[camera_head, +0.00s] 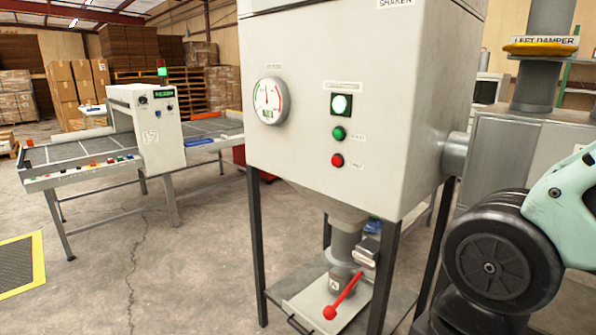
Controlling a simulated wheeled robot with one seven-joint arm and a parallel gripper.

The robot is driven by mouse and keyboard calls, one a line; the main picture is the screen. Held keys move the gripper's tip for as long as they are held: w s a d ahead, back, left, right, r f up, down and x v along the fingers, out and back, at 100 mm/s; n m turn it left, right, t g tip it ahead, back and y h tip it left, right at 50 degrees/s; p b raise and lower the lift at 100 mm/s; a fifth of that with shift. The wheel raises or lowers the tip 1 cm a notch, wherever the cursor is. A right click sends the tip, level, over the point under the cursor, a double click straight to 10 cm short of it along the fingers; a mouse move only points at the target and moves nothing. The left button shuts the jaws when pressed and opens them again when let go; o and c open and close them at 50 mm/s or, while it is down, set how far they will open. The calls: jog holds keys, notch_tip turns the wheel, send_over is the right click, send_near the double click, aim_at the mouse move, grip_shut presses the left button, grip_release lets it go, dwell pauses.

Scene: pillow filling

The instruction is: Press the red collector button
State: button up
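The collector cabinet (390,130) is a large pale grey box on dark legs, near the middle of the view. Its front carries a red button (337,160) at the bottom of a column. A round dial gauge (269,101) is to the left. The small labels beside the buttons are too small to read. A part of my arm shows at the right edge; my gripper is not in view.
Below the cabinet, a hopper outlet with a red-handled lever (343,297) stands over a tray. A grey duct with a yellow ring (541,49) labelled "LEFT DAMPER" is at right. A conveyor table (70,176) stands at left. Open concrete floor (165,275) lies in front left.

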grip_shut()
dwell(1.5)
